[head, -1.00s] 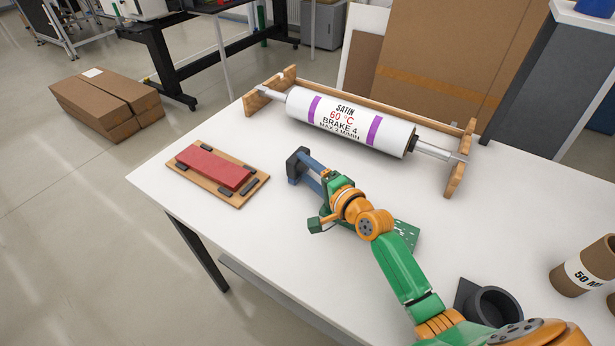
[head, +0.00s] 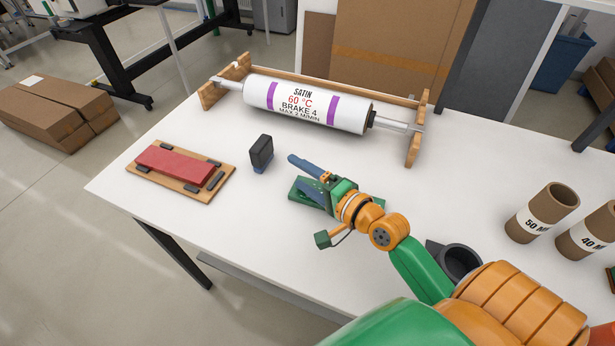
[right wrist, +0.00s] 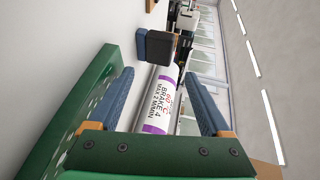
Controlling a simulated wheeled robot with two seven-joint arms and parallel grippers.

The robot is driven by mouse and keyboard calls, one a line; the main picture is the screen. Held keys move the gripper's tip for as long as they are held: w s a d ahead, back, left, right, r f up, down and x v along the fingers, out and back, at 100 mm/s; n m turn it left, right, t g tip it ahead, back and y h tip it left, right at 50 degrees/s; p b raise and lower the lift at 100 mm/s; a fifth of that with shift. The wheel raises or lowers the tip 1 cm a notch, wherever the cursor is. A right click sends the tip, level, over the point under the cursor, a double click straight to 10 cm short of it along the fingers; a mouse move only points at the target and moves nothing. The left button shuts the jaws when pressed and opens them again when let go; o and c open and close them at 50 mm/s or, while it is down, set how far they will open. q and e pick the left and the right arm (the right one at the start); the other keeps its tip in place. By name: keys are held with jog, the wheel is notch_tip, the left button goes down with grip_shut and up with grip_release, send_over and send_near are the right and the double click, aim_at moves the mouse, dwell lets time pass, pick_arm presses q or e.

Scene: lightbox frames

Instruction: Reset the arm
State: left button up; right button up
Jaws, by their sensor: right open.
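My right gripper (head: 298,170) is open and empty above the table (head: 240,230), pointing toward the back left. Its blue fingers also show in the right wrist view (right wrist: 160,78), with nothing between them. A black block with a blue lower part (head: 262,152) stands upright on the table just beyond the fingertips, apart from them. It also shows ahead of the fingers in the right wrist view (right wrist: 157,46). My left gripper is not in view.
A green perforated plate (head: 305,196) lies beneath my right gripper, partly hidden. A white labelled roller (head: 300,103) lies in a wooden stand behind. A red pad (head: 175,163) is at left. A dark cup (head: 462,262) and cardboard tubes (head: 545,212) are at right.

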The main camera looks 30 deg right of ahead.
jog(key=shift+v, duration=0.95)
